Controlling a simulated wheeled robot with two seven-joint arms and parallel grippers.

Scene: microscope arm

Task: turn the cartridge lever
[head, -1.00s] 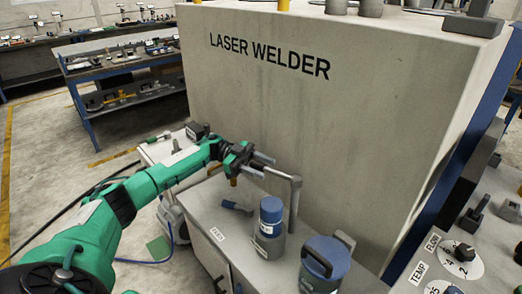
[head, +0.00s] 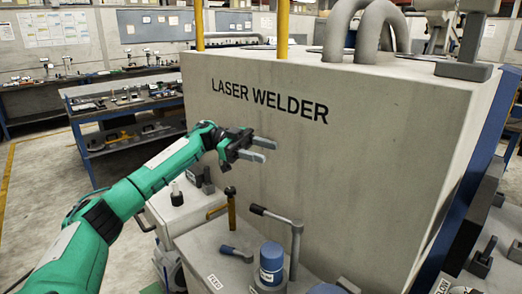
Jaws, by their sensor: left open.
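A bent grey lever (head: 297,245) with a black grip stands upright on the grey bench top, beside a blue-capped cylinder (head: 271,260). Its arm points left and slightly up from the post. I take it as the cartridge lever, but no label on it can be read. My left gripper (head: 267,150) is open and empty. It is above the lever grip and apart from it, its two grey fingers pointing right in front of the welder's wall. My right gripper is not in view.
The large grey laser welder (head: 350,160) stands behind the bench top. A yellow-and-black handle (head: 231,208) and a small blue lever (head: 236,253) are left of the grey lever. A second blue cap (head: 325,289) is cut off at the bottom edge.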

